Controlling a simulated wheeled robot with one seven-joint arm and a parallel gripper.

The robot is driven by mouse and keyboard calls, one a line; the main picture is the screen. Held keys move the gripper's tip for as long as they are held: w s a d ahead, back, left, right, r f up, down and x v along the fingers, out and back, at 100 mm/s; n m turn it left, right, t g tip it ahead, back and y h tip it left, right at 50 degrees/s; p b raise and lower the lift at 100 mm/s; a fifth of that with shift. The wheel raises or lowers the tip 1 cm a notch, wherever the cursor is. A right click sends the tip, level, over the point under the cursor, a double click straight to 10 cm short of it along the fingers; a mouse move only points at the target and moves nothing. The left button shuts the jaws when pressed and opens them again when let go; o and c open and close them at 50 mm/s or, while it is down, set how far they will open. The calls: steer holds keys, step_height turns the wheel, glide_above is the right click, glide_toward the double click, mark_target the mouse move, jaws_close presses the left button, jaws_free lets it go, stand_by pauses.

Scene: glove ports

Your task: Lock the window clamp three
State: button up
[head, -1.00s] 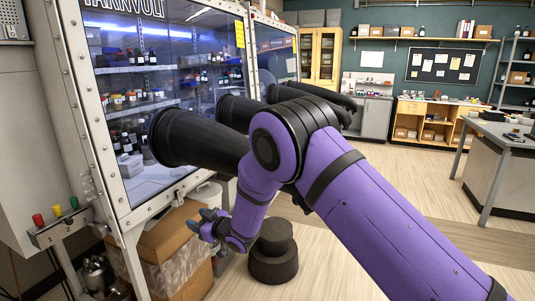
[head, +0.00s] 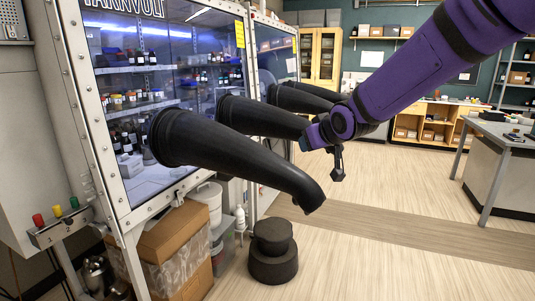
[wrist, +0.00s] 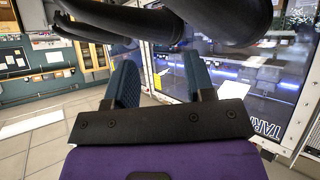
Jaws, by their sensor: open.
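The glovebox window (head: 150,60) sits in a pale bolted frame at the left of the head view. A small metal fitting (head: 179,198) on the lower rail looks like a clamp, and another (head: 88,184) shows on the left post. I cannot tell which is clamp three or whether either is locked. My gripper (head: 304,142) is in front of the glovebox, among the black gloves and well apart from these fittings. In the wrist view my gripper (wrist: 160,65) is open, with two teal fingers and nothing between them. The window (wrist: 265,85) shows there too, tilted.
Long black gloves (head: 235,155) stick out from the window, close to my gripper, and also cross the top of the wrist view (wrist: 215,20). A cardboard box (head: 172,232) and black round step (head: 273,250) stand below. Open floor lies to the right.

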steer(key=s+d+r+m+g+h, duration=0.15)
steer(key=s+d+r, duration=0.25)
steer(key=s+d, duration=0.45)
steer(key=s+d+m+g, duration=0.1)
steer(key=s+d, duration=0.2)
steer(key=s, duration=0.6)
steer(key=s+d+f+m+g+h, duration=0.1)
steer(key=s+d+g, duration=0.1)
steer(key=s, duration=0.8)
steer(key=s+d+f+m+g+h, duration=0.1)
steer(key=s+d, duration=0.3)
steer(key=s, duration=0.5)
steer(key=shift+s+d+m, duration=0.2)
steer(key=shift+d+m, duration=0.2)
steer(key=shift+m, duration=0.05)
